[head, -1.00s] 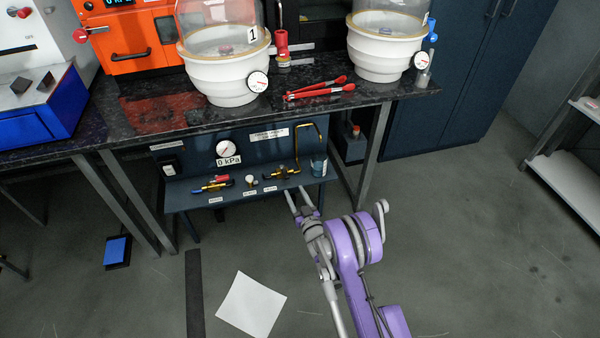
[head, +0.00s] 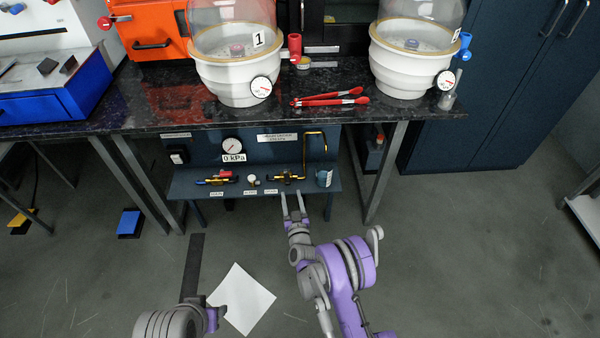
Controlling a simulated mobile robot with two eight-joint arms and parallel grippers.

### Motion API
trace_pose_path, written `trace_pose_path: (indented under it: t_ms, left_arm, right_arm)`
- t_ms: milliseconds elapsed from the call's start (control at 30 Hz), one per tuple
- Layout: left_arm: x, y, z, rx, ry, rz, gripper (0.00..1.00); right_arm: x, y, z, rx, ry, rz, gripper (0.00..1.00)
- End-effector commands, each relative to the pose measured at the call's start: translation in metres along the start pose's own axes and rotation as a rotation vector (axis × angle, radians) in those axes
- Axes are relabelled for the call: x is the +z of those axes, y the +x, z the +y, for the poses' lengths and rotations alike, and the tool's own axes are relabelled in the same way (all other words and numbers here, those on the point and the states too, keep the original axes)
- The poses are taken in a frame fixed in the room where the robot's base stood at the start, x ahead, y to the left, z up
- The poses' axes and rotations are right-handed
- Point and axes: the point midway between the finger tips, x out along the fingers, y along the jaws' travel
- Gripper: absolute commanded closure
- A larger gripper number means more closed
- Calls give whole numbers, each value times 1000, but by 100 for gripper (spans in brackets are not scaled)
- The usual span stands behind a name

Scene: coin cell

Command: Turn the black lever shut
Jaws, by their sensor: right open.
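The brass valve (head: 287,178) with a small dark handle sits on the low shelf under the bench, at the foot of a bent brass pipe (head: 314,134). The handle looks like the black lever, but it is too small to tell its angle. My right gripper (head: 292,197) is open and empty, its two fingers pointing up the picture at the shelf's front edge, just below the valve. I cannot tell whether a fingertip touches anything.
A gauge (head: 232,145) reads 0 kPa. Bench legs (head: 383,172) stand to the right.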

Motion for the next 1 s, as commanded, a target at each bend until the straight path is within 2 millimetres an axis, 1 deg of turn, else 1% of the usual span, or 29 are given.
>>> trace_pose_path:
  t_ms: [67, 167, 400, 500, 600, 700, 800, 1000]
  left_arm:
    - [0, 1, 0, 0, 0, 0, 50]
    - [1, 2, 0, 0, 0, -1, 50]
    - [2, 8, 0, 0, 0, -3, 50]
    - [3, 10, 0, 0, 0, -3, 50]
    - [4, 12, 0, 0, 0, -4, 50]
    - [4, 13, 0, 0, 0, -4, 50]
    - [4, 13, 0, 0, 0, -5, 50]
    - [4, 13, 0, 0, 0, -4, 50]
  right_arm:
    - [1, 5, -2, -1, 1, -1, 45]
    - [1, 18, -1, -1, -1, -1, 45]
    - [2, 64, -1, -1, -1, -1, 45]
    - [2, 81, -1, 0, 1, -1, 45]
    - [1, 94, -1, -1, 0, -1, 45]
    - [1, 102, -1, -1, -1, 0, 45]
    - [0, 106, -1, -1, -1, 0, 45]
    - [0, 107, 0, -1, 0, 0, 45]
